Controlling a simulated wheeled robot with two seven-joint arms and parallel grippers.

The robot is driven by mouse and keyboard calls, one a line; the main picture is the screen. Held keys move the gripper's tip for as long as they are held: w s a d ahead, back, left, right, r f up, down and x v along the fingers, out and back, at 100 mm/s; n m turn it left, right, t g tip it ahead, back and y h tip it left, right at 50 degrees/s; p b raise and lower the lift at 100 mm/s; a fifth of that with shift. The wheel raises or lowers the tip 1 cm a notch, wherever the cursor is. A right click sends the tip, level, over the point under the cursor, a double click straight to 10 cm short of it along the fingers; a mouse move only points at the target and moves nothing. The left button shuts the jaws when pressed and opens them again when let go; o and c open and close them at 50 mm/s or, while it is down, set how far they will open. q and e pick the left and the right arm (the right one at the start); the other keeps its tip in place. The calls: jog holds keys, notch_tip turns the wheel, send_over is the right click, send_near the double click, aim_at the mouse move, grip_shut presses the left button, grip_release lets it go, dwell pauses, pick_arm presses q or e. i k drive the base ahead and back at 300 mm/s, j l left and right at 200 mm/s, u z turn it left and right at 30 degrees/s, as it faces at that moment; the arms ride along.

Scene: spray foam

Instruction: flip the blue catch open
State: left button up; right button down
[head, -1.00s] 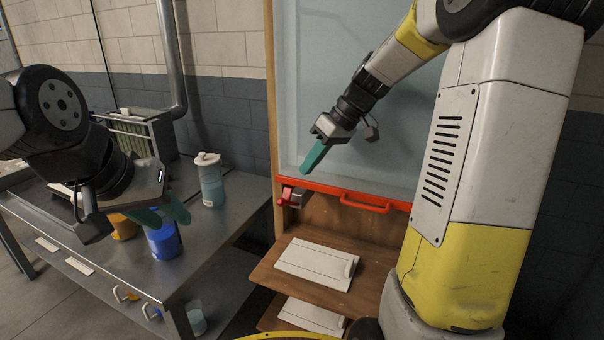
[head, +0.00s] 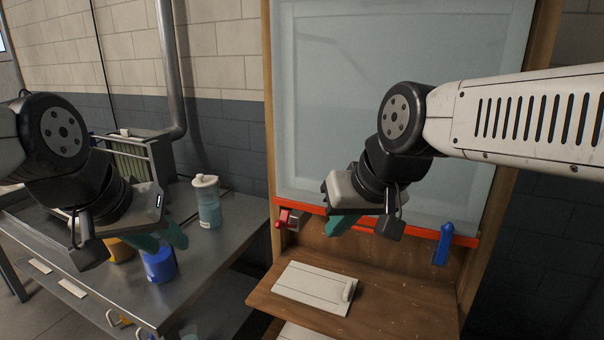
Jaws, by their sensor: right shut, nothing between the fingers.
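The blue catch (head: 443,243) sits at the right end of the red rail (head: 465,240) along the bottom of the pale sash panel. It stands nearly upright across the rail. My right gripper (head: 343,224), with teal fingers, is shut and empty. It is in front of the middle of the rail, left of the blue catch and apart from it, and it hides the rail's red handle. A red catch (head: 283,218) is at the rail's left end. My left gripper (head: 165,238) appears open and empty, over the metal bench near a blue mug.
The metal bench (head: 205,265) on the left holds the blue mug (head: 160,264), a yellow mug (head: 120,250), a white-lidded jug (head: 206,202) and a rack (head: 145,160). Below the sash, a wooden shelf (head: 385,300) carries a white board (head: 312,288). Wooden frame posts flank the panel.

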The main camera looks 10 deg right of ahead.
aim_at(447, 229)
jog(key=z, duration=1.55)
jog(key=j+z, duration=0.1)
jog(key=z, duration=0.25)
jog(key=j+z, duration=0.15)
jog(key=z, duration=0.2)
jog(key=i, duration=0.05)
